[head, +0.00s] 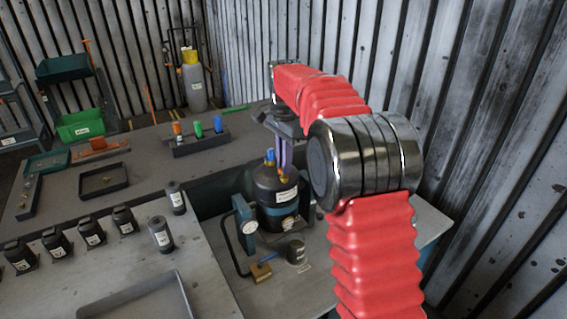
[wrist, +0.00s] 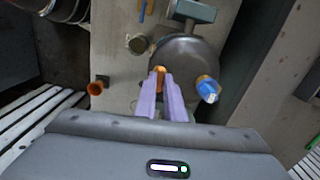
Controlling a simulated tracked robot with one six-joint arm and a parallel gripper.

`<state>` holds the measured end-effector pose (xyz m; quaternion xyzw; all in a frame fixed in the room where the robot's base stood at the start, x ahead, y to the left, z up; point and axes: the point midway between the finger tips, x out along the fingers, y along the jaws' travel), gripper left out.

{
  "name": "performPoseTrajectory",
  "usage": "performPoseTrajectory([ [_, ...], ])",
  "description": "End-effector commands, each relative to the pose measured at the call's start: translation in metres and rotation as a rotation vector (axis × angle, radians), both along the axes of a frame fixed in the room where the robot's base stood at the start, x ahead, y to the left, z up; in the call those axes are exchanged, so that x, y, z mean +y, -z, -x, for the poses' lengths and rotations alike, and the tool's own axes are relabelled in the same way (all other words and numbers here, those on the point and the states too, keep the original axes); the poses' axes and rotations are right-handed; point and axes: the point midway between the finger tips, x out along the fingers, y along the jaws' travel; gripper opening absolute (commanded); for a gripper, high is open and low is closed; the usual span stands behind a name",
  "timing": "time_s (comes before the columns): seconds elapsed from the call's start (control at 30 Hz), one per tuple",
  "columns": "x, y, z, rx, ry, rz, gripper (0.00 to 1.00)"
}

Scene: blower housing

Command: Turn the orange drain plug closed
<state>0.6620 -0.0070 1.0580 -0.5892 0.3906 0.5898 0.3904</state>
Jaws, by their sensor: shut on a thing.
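A dark rounded vessel (head: 278,196) with a white label stands upright on the bench in the head view. Its round top also shows in the wrist view (wrist: 190,62). My gripper (head: 283,172) reaches down from above, its pale purple fingers on the vessel's top. In the wrist view my gripper (wrist: 162,80) is shut on a small orange piece, which looks like the orange drain plug (wrist: 159,70). The fingers hide most of it, so I cannot tell how far it is turned.
A blue cap (wrist: 207,88) sits on the vessel's right side in the wrist view. An orange-rimmed fitting (wrist: 96,88) lies apart at left. Several labelled dark containers (head: 92,231) stand on the left bench.

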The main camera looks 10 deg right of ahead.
Motion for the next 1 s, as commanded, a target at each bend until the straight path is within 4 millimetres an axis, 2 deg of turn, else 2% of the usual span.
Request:
performPoseTrajectory([
  [0.53,0.0000,-0.0010,-0.0007,-0.004,0.035,0.001,0.00],
  [0.57,0.0000,-0.0010,-0.0007,-0.004,0.035,0.001,0.11],
  [0.8,0.0000,-0.0005,-0.0003,-0.001,0.035,0.001,0.28],
  [1.0,0.0001,-0.0003,-0.0002,-0.001,0.034,0.001,0.28],
])
